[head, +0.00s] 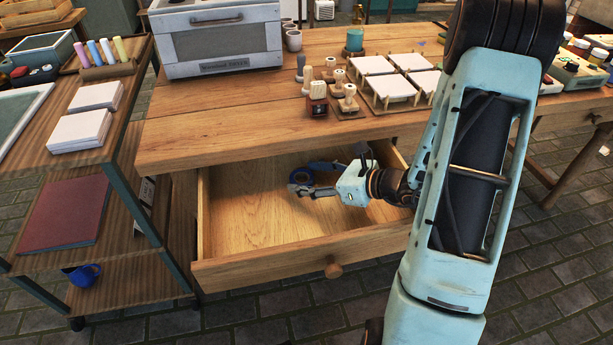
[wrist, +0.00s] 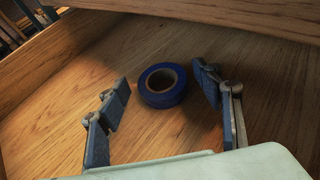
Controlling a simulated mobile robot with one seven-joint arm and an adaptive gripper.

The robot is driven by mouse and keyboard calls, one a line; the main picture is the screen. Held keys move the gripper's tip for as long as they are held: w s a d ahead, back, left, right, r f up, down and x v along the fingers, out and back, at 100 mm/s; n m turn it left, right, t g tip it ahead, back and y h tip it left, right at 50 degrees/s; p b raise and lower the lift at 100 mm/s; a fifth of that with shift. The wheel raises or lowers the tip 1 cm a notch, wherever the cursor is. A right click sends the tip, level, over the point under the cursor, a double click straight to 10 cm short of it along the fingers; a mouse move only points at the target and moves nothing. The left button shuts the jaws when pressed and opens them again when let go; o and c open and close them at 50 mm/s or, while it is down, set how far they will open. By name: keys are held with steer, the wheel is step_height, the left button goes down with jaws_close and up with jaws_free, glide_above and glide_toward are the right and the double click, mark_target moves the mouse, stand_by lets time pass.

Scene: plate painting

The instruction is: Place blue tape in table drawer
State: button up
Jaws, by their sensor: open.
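The blue tape (wrist: 162,86) is a roll with a tan inner ring. In the wrist view it appears between and just beyond my open fingers, over the wooden drawer floor; neither finger visibly touches it. In the head view the blue tape (head: 301,176) shows at the tips of my gripper (head: 303,182), inside the outline of the open table drawer (head: 240,212). My gripper also shows in the wrist view (wrist: 165,103), with its two fingers spread on either side of the roll. I cannot tell for certain whether the roll rests fully on the drawer floor.
The drawer is pulled out under the wooden table (head: 220,125), its front panel (head: 300,262) toward me. Stamps (head: 347,100) and white tiles (head: 394,88) stand on the tabletop above. A shelf unit (head: 95,150) stands close on the left. The drawer's left part is clear.

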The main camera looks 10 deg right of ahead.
steer(key=p+v, duration=0.2)
steer(key=v, duration=0.9)
steer(key=shift+s+d+r+p, duration=0.2)
steer(key=shift+p, duration=0.15)
